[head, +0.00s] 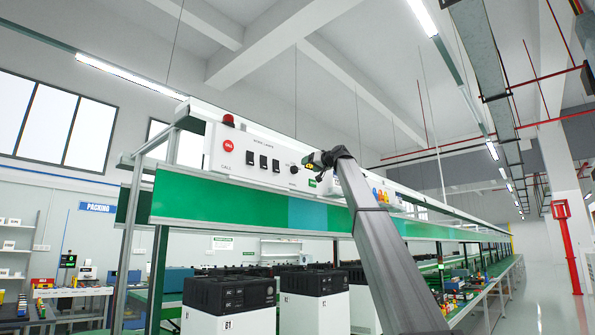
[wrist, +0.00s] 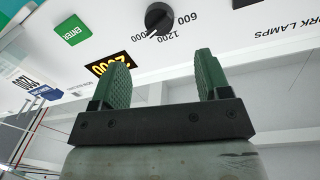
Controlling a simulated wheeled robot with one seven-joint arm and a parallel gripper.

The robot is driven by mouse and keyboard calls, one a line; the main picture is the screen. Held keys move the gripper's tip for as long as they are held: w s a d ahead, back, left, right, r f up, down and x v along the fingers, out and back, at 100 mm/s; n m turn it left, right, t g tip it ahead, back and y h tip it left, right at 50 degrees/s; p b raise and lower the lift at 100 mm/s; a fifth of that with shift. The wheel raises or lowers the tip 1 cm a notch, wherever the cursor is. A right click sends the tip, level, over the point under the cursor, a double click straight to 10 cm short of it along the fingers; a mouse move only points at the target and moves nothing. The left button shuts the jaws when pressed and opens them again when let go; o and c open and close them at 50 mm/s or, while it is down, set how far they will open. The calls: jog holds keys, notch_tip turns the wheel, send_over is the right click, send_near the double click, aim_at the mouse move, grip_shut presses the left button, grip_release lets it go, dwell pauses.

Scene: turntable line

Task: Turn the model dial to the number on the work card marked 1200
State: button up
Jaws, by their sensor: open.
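The model dial (wrist: 158,18), a round black knob, sits on the white panel at the top of the wrist view, with 600, 1200 and what looks like 2000 printed around it. A light mark on the knob faces the 2000 side. In the head view the dial (head: 294,170) is a small dark knob left of my gripper (head: 320,159). In the wrist view my gripper (wrist: 162,72) is open, its two green ribbed fingers apart and empty, short of the dial. A white card (wrist: 27,82) with dark digits, perhaps 1200, shows at the left edge.
A black display (wrist: 110,64) with yellow digits is partly behind the left finger. A green ENTER button (wrist: 71,30) lies left of the dial. The head view shows several black switches (head: 263,160), a red CALL button (head: 228,144) and a red lamp (head: 229,119) further left.

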aim_at(297, 169)
jog(key=x, duration=0.9)
jog(key=shift+w, duration=0.1)
jog(key=c, duration=0.9)
